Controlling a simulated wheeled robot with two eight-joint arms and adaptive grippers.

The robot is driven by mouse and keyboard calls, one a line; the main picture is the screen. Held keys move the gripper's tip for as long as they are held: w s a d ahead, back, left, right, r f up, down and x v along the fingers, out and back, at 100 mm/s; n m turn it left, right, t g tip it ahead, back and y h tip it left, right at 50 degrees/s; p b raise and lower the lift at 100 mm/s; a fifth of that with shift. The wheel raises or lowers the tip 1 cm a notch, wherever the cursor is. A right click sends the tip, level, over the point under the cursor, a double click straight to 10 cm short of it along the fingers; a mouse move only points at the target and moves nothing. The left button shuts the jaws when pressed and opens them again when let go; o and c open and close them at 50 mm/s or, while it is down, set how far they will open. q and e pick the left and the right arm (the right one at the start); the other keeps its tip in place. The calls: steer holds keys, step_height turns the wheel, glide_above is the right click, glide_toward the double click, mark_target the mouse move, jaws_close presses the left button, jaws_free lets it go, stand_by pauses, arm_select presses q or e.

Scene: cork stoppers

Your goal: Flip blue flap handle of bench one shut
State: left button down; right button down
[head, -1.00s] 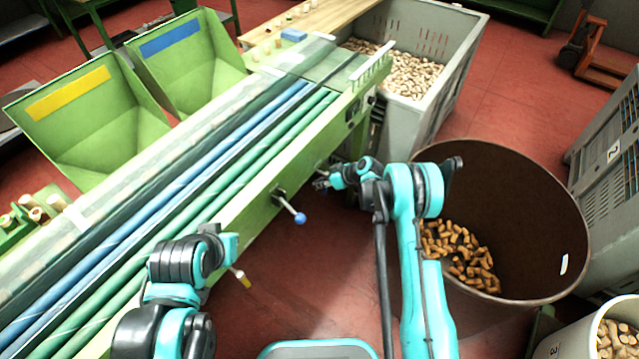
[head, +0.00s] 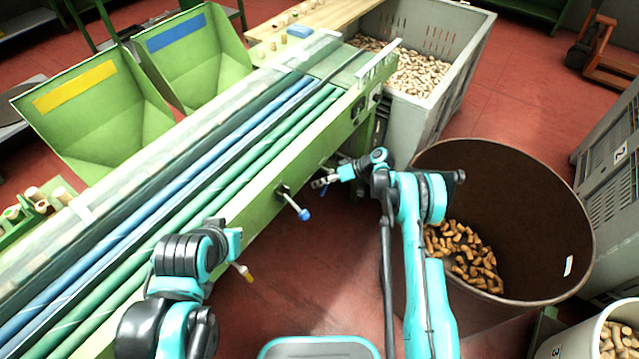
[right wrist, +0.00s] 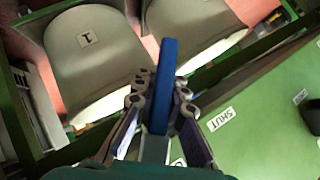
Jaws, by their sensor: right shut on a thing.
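The green bench (head: 262,205) runs diagonally through the head view. Its near side carries a lever with a blue tip (head: 305,214) and one with a yellow tip (head: 244,275). My right gripper (head: 320,183) is at the bench side, just right of the blue-tipped lever in the picture. In the right wrist view a blue bar-shaped handle (right wrist: 167,75) stands between the fingers of my right gripper (right wrist: 158,95), which are shut on it. A label reading SHUT (right wrist: 222,119) is on the green surface beside it. My left arm is at lower left; its gripper does not show.
A large brown tub (head: 520,200) with corks stands right of my right arm. A grey crate (head: 440,90) of corks is behind the bench end. Green hoppers with yellow (head: 75,89) and blue (head: 176,33) labels stand at left. Red floor is free in front of the bench.

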stand_by(0.4)
steer(key=c, duration=1.5)
jaws_free()
steer(key=shift+c, duration=0.2)
steer(key=v, duration=1.2)
steer(key=shift+a, duration=0.1)
